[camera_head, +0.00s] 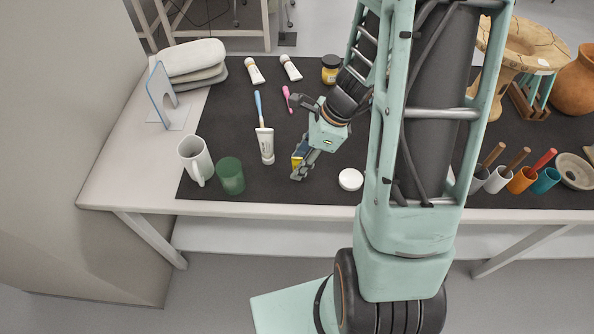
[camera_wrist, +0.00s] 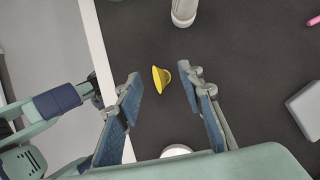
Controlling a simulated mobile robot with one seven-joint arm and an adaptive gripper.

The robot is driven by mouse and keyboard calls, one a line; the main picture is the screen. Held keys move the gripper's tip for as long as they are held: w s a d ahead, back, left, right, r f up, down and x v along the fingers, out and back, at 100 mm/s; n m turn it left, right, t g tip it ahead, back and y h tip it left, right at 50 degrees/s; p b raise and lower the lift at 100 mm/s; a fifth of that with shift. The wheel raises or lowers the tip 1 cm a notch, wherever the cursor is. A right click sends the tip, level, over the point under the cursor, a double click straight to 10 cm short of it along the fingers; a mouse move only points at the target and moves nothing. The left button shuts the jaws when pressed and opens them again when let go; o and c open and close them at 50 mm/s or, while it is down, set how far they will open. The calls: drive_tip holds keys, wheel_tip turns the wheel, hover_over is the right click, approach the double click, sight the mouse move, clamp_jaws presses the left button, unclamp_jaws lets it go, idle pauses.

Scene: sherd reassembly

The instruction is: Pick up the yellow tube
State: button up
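The yellow tube (camera_wrist: 161,79) shows in the wrist view as a small yellow shape with a flattened, wedge-like end. It lies between the two fingers as seen in the picture, with dark mat visible on both sides of it. In the head view only a bit of its yellow (camera_head: 296,162) shows, mostly hidden by the fingers. My gripper (camera_wrist: 163,83) is open, its blue-padded fingers apart on either side of the tube, with no contact visible. It also shows in the head view (camera_head: 305,163), pointing down over the mat's front part.
A green cup (camera_head: 230,176) and a white mug (camera_head: 196,160) stand further left. A grey block (camera_wrist: 305,108) shows in the wrist view.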

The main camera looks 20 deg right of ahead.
drive_tip(key=shift+x, duration=1.05)
clamp_jaws()
drive_tip(key=shift+r, duration=0.1)
